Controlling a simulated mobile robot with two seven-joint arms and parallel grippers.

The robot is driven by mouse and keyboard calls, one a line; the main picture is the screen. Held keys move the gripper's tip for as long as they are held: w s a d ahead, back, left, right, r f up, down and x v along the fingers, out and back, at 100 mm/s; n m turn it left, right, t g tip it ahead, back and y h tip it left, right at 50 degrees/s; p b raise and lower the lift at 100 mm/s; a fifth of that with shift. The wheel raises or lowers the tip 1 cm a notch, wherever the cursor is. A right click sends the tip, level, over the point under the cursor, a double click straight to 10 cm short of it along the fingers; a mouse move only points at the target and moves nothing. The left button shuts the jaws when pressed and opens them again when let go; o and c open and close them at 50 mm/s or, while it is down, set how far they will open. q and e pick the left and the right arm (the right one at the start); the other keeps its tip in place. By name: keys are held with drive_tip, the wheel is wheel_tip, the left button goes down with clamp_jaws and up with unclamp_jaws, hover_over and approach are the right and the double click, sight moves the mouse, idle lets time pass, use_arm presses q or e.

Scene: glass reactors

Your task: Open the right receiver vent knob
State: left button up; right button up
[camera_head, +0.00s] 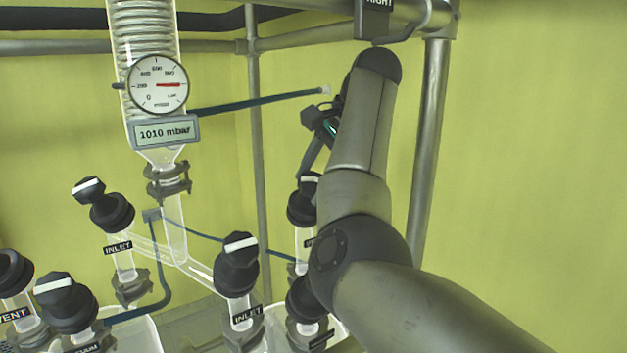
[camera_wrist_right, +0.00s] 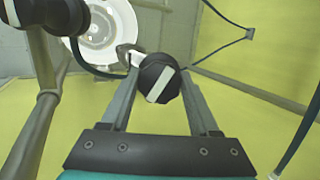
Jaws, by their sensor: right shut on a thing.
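In the head view, a black knob with a white bar on top (camera_head: 302,207) sits on a glass valve right of the middle. Its label is mostly hidden by my right arm. My right gripper (camera_head: 309,175) reaches down to this knob from above, its fingers partly hidden by its own arm. In the right wrist view, the knob (camera_wrist_right: 158,80) lies between the two fingertips (camera_wrist_right: 160,76), which are shut on its sides. Its white bar runs diagonally in that picture. My left gripper is in neither view.
Two other knobs labelled INLET (camera_head: 110,212) (camera_head: 238,270) stand left of it. A black knob (camera_head: 304,298) is close below, partly behind my arm. A gauge (camera_head: 158,85) reads 1010 mbar on its display. A metal frame post (camera_head: 428,150) stands right of my arm.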

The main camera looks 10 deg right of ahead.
drive_tip(key=n+g, duration=0.1)
drive_tip(key=n, duration=0.3)
drive_tip(key=shift+n+h, duration=0.3)
drive_tip(key=shift+h, duration=0.1)
drive_tip(key=n+h, duration=0.1)
drive_tip(key=n, duration=0.3)
drive_tip(key=shift+g, duration=0.3)
drive_tip(key=n+h, duration=0.1)
drive_tip(key=n, duration=0.3)
drive_tip(key=shift+n, duration=0.3)
drive_tip(key=n+h+b, duration=0.1)
drive_tip(key=n, duration=0.2)
drive_tip(key=n+h+b, duration=0.1)
drive_tip(key=n+b, duration=0.2)
drive_tip(key=n, duration=0.1)
drive_tip(key=shift+f+n, duration=0.15)
drive_tip(key=shift+n, duration=0.15)
drive_tip(key=n+t+b, duration=0.1)
drive_tip(key=n+b, duration=0.1)
drive_tip(key=n, duration=0.1)
drive_tip(key=n+h+b, duration=0.1)
drive_tip(key=n+b, duration=0.2)
drive_tip(key=shift+t, duration=0.4)
drive_tip(key=n+t+b, duration=0.1)
drive_tip(key=n+b, duration=0.2)
drive_tip(key=n, duration=0.1)
drive_tip(key=shift+n+t+b, duration=0.6)
drive_tip(key=shift+n+b, duration=0.2)
drive_tip(key=shift+n, duration=1)
